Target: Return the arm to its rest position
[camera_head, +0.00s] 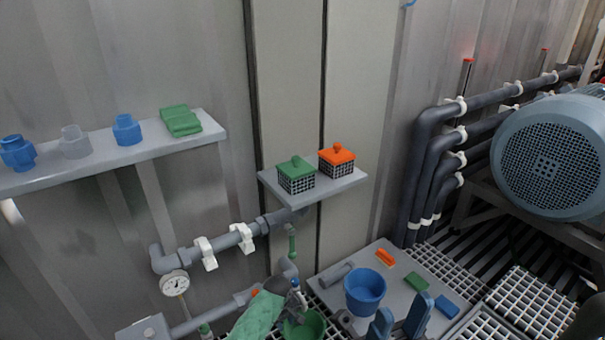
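A wall shelf (110,160) at left holds blue and grey fittings and a folded green cloth (180,121). A small shelf (335,188) holds a green-lidded basket (296,176) and an orange-lidded one (337,160).

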